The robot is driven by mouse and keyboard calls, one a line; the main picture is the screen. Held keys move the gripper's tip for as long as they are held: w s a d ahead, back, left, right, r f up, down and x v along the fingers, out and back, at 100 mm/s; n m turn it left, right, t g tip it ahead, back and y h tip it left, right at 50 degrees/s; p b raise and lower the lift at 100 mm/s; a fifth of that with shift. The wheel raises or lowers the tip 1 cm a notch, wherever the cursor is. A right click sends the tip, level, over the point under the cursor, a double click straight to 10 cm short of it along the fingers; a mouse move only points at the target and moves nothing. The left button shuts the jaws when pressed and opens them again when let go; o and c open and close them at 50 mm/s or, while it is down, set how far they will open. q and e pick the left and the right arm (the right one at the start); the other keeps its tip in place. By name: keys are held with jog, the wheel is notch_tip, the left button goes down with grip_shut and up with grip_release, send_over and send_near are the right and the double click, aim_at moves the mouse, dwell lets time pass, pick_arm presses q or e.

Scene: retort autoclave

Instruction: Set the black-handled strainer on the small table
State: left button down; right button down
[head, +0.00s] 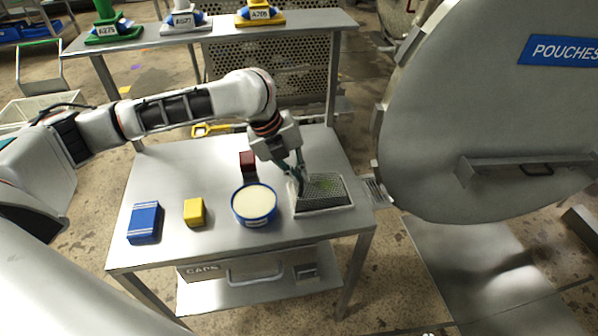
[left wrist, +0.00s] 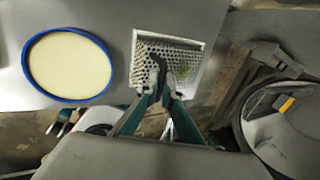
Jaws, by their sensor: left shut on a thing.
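The strainer is a square, pale-rimmed mesh basket (head: 328,193) at the right end of the small steel table (head: 165,170). Its mesh (left wrist: 142,62) has a greenish patch on the right in the left wrist view. My left gripper (head: 300,183) points down at the strainer's left side in the head view. In the left wrist view my left gripper (left wrist: 158,92) is shut on the strainer's black handle (left wrist: 156,66). The fingers hide part of the handle. I cannot tell whether the basket touches the tabletop. My right gripper is not in view.
A blue-rimmed round tub (head: 255,203) stands just left of the strainer. A large grey autoclave door (head: 480,120) is to the right.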

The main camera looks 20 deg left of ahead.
pick_arm(q)
jog(key=shift+s+f, duration=0.2)
jog(key=shift+f, duration=0.1)
dwell(0.4)
jog(key=c, duration=2.2)
grip_release()
jog(key=shift+o, duration=0.2)
jog(key=shift+w, duration=0.1)
jog(key=shift+r, duration=0.1)
jog(key=shift+a+r, duration=0.1)
jog(key=shift+r, duration=0.1)
jog(key=v, duration=1.1)
jog(key=shift+r, duration=0.25)
